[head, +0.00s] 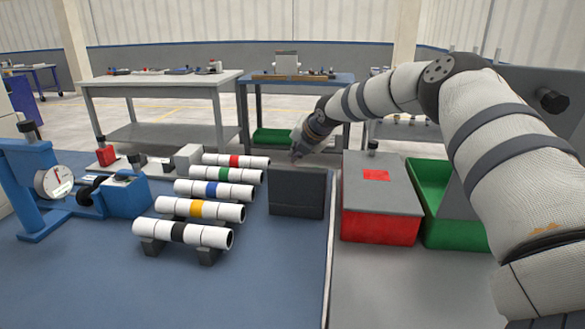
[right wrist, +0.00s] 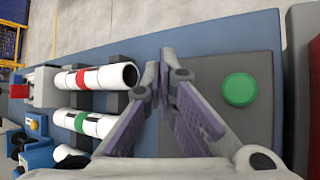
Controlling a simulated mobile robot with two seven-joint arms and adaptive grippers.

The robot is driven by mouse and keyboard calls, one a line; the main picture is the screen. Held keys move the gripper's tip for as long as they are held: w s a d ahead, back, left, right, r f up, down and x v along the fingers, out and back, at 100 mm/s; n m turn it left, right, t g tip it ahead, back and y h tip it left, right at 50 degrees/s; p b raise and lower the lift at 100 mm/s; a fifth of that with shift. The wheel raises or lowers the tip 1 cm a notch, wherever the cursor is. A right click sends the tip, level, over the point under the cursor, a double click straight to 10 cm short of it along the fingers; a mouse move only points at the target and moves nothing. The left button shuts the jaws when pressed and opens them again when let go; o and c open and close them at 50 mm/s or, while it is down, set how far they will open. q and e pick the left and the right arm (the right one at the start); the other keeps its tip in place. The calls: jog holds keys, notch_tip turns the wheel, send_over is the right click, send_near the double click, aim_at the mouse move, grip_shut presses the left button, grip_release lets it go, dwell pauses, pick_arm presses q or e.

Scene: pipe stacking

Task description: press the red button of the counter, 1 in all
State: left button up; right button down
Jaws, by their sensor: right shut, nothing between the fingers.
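A dark grey box (head: 296,192), perhaps the counter, stands upright on the blue mat right of the pipes. In the right wrist view its top (right wrist: 262,128) carries a round green button (right wrist: 240,89). I make out no red button on it; part of its top is hidden behind my fingers. My right gripper (head: 295,156) is above the box's top at its far left part. In the right wrist view the gripper (right wrist: 162,82) has its fingertips together, empty, left of the green button. I cannot tell whether the tips touch the box. My left gripper is not in view.
Several white pipes with coloured bands, like the black-banded one (head: 180,232), lie on supports left of the box. A blue gauge stand (head: 52,185) is at far left. A red bin with grey lid (head: 380,215) and a green bin (head: 450,232) stand right.

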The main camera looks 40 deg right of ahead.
jog(key=shift+f, duration=0.45)
jog(key=shift+f, duration=0.5)
dwell(0.6)
jog(key=shift+r, duration=0.9)
jog(key=shift+r+p, duration=0.4)
jog(key=shift+r, duration=2.15)
jog(key=shift+f, duration=0.15)
